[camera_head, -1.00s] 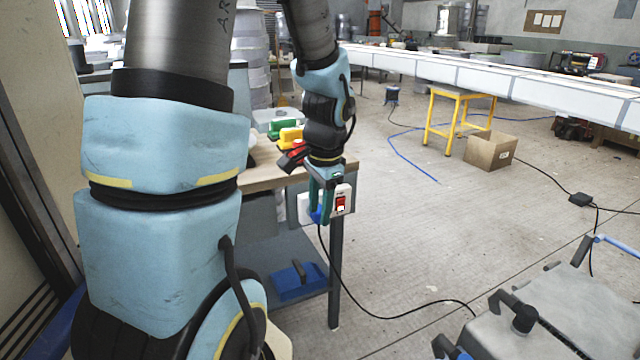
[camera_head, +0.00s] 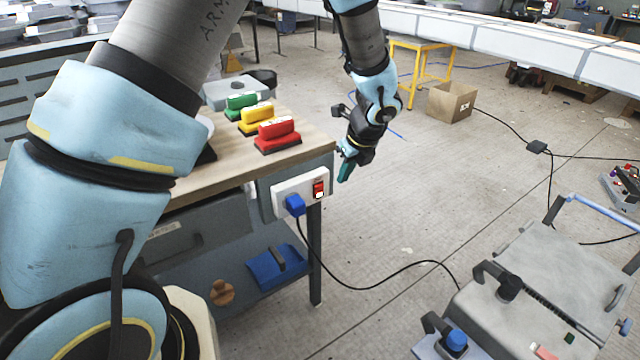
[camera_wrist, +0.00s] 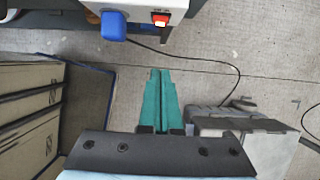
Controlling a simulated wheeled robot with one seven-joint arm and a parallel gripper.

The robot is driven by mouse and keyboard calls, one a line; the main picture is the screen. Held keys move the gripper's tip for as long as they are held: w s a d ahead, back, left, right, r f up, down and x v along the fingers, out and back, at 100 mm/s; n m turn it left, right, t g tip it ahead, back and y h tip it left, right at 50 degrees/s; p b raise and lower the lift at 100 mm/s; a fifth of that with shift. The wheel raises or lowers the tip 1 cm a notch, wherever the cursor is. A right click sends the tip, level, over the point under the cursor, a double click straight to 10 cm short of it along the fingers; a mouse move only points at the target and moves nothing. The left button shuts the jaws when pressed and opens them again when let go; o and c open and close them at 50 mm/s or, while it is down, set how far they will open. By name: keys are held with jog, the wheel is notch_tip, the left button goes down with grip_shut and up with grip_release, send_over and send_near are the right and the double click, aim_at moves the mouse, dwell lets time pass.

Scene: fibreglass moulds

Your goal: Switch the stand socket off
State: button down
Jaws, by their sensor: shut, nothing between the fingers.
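The stand socket (camera_head: 283,190) is a white box on the side of the workbench. A blue plug (camera_head: 295,205) sits in its left part and a red rocker switch (camera_head: 319,188) is at its right. In the wrist view the switch (camera_wrist: 160,19) is at the top, its lower part pale and bright, with the plug (camera_wrist: 114,26) to its left. My gripper (camera_head: 344,176) is shut and empty, a little to the right of the socket and apart from it. Its teal fingers also show in the wrist view (camera_wrist: 160,75), pointing toward the switch side.
The wooden workbench (camera_head: 230,163) carries green, yellow and red-handled blocks (camera_head: 277,135). A black cable (camera_head: 375,311) runs from the plug across the floor to a grey machine (camera_head: 540,285) at right. A cardboard box (camera_head: 451,102) stands behind. Floor right of the socket is clear.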

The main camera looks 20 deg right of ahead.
aim_at(321, 192)
jog(key=shift+w+a+f+p, duration=0.25)
jog(key=shift+w+f+p, duration=0.45)
jog(key=shift+w+f, duration=0.65)
jog(key=shift+w+a+f+p, duration=0.25)
jog(key=shift+w+f+p, duration=0.45)
jog(key=shift+w+f, duration=0.65)
jog(key=shift+w+a+f+p, duration=0.25)
jog(key=shift+w+f+p, duration=0.6)
jog(key=shift+f, duration=0.85)
jog(key=shift+w, duration=0.2)
jog(key=shift+w+r, duration=0.15)
jog(key=shift+w, duration=0.3)
